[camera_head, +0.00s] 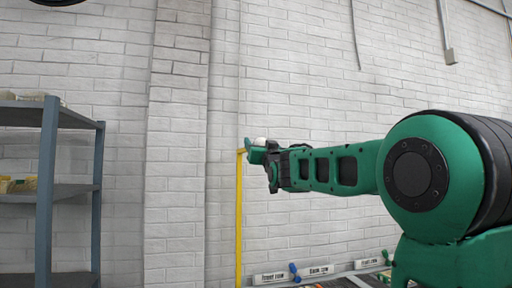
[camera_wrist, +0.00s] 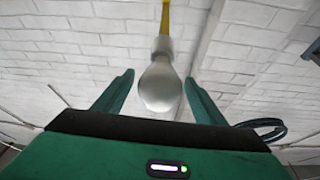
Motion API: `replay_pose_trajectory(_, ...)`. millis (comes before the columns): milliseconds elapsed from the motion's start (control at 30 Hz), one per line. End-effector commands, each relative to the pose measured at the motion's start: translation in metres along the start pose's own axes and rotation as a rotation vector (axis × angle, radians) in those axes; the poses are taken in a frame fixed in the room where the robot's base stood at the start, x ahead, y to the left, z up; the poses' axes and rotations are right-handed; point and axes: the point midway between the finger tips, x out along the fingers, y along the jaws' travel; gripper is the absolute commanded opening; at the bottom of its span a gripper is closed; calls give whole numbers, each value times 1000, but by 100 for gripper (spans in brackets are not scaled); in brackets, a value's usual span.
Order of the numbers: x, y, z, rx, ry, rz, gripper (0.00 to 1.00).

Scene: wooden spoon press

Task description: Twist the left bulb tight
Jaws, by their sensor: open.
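A whitish bulb (camera_wrist: 160,86) shows in the wrist view, its neck in a pale socket (camera_wrist: 162,46) at the end of a yellow bar (camera_wrist: 166,14). My gripper (camera_wrist: 158,82) is open, one green finger on each side of the bulb, with a visible gap on both sides. In the head view my gripper (camera_head: 261,158) is at the top of the yellow post (camera_head: 240,215), and a small part of the white bulb (camera_head: 260,141) shows above the fingers. The rest of the bulb is hidden there. Only one bulb is in view.
A grey-blue shelf unit (camera_head: 49,160) stands at the left with a few items on it. A low rail with signs reading "Front row" (camera_head: 271,278) and "Back row" (camera_head: 316,269) and blue- and green-handled tools lies at the bottom. A white brick wall is behind.

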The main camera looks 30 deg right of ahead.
Motion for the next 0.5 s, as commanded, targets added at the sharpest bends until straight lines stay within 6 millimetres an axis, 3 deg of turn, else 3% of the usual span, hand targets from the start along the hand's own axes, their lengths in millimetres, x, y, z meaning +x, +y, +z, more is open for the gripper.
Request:
replay_pose_trajectory(200,22,0,0,-1,0,1,64)
replay_pose_trajectory(500,26,0,0,0,-1,0,64)
